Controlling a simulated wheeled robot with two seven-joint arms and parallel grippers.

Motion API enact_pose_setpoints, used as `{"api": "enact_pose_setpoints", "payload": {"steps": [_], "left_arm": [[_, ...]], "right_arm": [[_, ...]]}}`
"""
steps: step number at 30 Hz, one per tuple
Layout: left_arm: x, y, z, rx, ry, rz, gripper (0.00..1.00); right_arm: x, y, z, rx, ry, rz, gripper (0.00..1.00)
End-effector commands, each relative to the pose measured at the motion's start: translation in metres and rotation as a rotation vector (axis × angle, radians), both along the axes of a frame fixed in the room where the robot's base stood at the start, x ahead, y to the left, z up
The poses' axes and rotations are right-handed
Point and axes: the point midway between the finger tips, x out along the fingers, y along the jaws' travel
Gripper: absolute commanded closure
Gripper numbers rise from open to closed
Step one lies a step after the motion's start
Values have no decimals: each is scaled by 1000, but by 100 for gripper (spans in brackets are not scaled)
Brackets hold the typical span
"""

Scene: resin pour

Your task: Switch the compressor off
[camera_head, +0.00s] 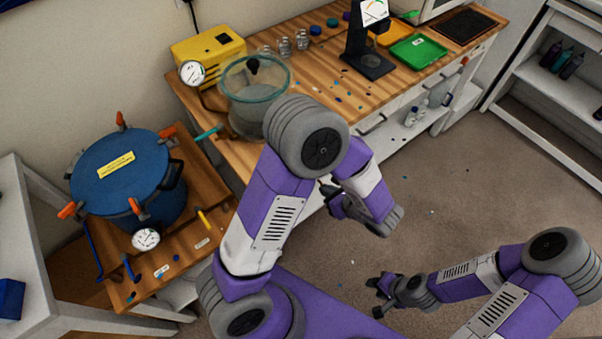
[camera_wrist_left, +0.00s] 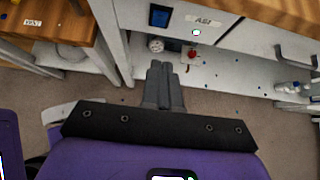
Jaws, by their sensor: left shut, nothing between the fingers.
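A blue switch (camera_wrist_left: 160,16) in a dark frame is set in the pale front panel of the bench, beside a small label (camera_wrist_left: 204,20) I cannot read surely. Whether it is on or off I cannot tell. No body plainly marked as the compressor shows. My left gripper (camera_head: 330,190) is in front of the bench, partly behind my own arm. In the left wrist view its fingers (camera_wrist_left: 159,72) are together and empty, pointing toward the panel and apart from the switch. My right gripper (camera_head: 374,297) is low over the floor at the right, fingers spread and empty.
A blue pressure pot (camera_head: 120,170) with orange clamps stands on the wooden stand at left. A yellow machine (camera_head: 208,55) and a clear chamber (camera_head: 252,80) stand on the bench. A gauge (camera_wrist_left: 156,45) and a red knob (camera_wrist_left: 192,54) show below the panel. The floor (camera_head: 440,190) is open.

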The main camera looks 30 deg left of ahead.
Motion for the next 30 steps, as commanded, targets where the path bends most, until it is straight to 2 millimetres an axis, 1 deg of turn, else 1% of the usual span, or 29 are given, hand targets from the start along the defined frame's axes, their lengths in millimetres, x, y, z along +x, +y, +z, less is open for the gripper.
{"api": "enact_pose_setpoints", "payload": {"steps": [7,11,23,24,27,30], "left_arm": [[0,3,-3,-1,2,4,100],[4,13,-12,0,5,7,100],[28,72,-66,-2,5,10,100],[30,78,-68,-2,3,9,100],[37,92,-62,-3,0,8,100],[41,102,-61,-4,2,6,100]], "right_arm": [[0,0,-1,0,0,0,61],[0,0,-4,0,0,0,61],[0,0,-24,0,0,0,61],[0,0,-24,0,0,0,61],[0,0,-24,0,0,0,61],[0,0,-24,0,0,0,61]]}}
